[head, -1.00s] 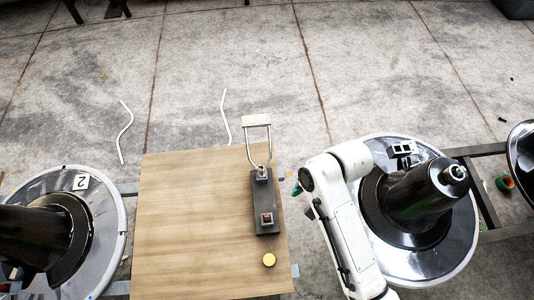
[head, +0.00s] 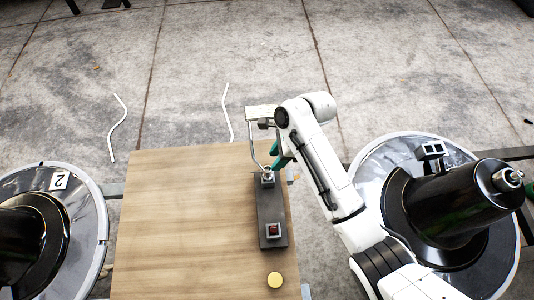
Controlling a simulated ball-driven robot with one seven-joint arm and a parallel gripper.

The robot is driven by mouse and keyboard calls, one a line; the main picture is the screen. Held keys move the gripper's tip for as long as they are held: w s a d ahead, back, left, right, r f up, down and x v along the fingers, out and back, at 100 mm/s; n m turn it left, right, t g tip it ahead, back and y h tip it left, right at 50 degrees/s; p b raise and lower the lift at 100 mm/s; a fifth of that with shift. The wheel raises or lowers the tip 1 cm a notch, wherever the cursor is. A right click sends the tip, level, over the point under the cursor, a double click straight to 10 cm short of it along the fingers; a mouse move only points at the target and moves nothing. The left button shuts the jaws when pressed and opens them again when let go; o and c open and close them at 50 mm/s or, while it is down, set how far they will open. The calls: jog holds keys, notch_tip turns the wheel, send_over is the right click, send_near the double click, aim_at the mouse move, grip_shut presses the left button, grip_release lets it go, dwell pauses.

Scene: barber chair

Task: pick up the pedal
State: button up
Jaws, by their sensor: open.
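The pedal (head: 270,213) lies on the wooden board (head: 185,215), near its right edge. It has a long dark grey base, a square button at its near end and a bent metal frame with a pale plate at its far end, which reaches past the board's far edge. My gripper (head: 277,158), with green fingers, is open beside the pedal's metal frame, at the right. My white arm partly covers the far plate and frame. I cannot tell whether the fingers touch the frame.
A round chair base marked 2 (head: 97,215) stands at left. Another round base with a black column (head: 452,215) stands at right, close to my arm. Two white bent rods lie on the concrete floor (head: 200,50) beyond the board.

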aim_at(268, 168)
jog(key=shift+b+x, duration=1.05)
jog(key=shift+x, duration=2.5)
jog(key=shift+a, duration=0.1)
grip_shut()
jog(key=shift+r, duration=0.1)
